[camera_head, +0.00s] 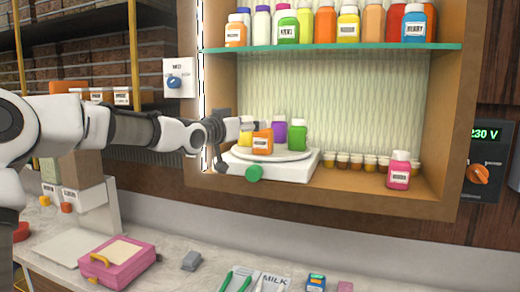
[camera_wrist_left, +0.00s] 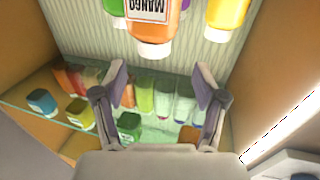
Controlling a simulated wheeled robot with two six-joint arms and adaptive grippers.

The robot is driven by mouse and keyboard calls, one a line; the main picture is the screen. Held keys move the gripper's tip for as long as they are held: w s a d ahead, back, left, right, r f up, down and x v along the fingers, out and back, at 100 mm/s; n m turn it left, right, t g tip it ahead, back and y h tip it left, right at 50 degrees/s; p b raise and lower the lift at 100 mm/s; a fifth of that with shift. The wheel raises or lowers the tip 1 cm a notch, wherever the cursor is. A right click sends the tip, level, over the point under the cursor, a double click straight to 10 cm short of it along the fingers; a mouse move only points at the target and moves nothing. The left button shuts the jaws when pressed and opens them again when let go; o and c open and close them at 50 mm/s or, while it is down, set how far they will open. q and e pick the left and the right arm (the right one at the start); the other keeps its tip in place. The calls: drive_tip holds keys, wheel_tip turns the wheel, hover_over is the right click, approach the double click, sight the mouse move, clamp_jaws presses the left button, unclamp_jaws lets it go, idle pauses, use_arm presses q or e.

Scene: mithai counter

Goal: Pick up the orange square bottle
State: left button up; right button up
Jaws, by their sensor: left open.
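The orange square bottle (camera_head: 262,143) stands on a round white turntable (camera_head: 240,152) in the wall cabinet. A yellow bottle (camera_head: 245,139), a purple bottle (camera_head: 279,132) and a green bottle (camera_head: 298,136) stand around it. My left gripper (camera_head: 236,130) reaches in from the left, close by these bottles. In the left wrist view the scene is upside down; the orange bottle (camera_wrist_left: 156,24), with a MANGO label, is at the top centre. There the left gripper (camera_wrist_left: 160,82) is open with nothing between its fingers, and the bottle lies beyond the fingertips. My right gripper is not in view.
A glass shelf (camera_head: 340,47) with several bottles is above. A pink bottle (camera_head: 399,170) and small jars (camera_head: 356,162) stand right of the turntable. The cabinet's left wall is close to my arm.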

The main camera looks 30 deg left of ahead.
use_arm(q)
drive_tip(key=w+p, duration=0.1)
drive_tip(key=w, duration=0.1)
drive_tip(key=w+p, duration=0.1)
drive_tip(key=w, duration=0.1)
drive_tip(key=w+d+p, duration=0.1)
drive_tip(key=w+p, duration=0.1)
drive_tip(key=w, duration=0.1)
drive_tip(key=shift+f, duration=0.1)
drive_tip(key=shift+w+f, duration=0.1)
drive_tip(key=shift+w, duration=0.05)
drive_tip(key=shift+s, duration=0.55)
drive_tip(key=shift+s+a, duration=0.1)
drive_tip(key=c, duration=0.5)
drive_tip(key=shift+w, duration=0.2)
clamp_jaws()
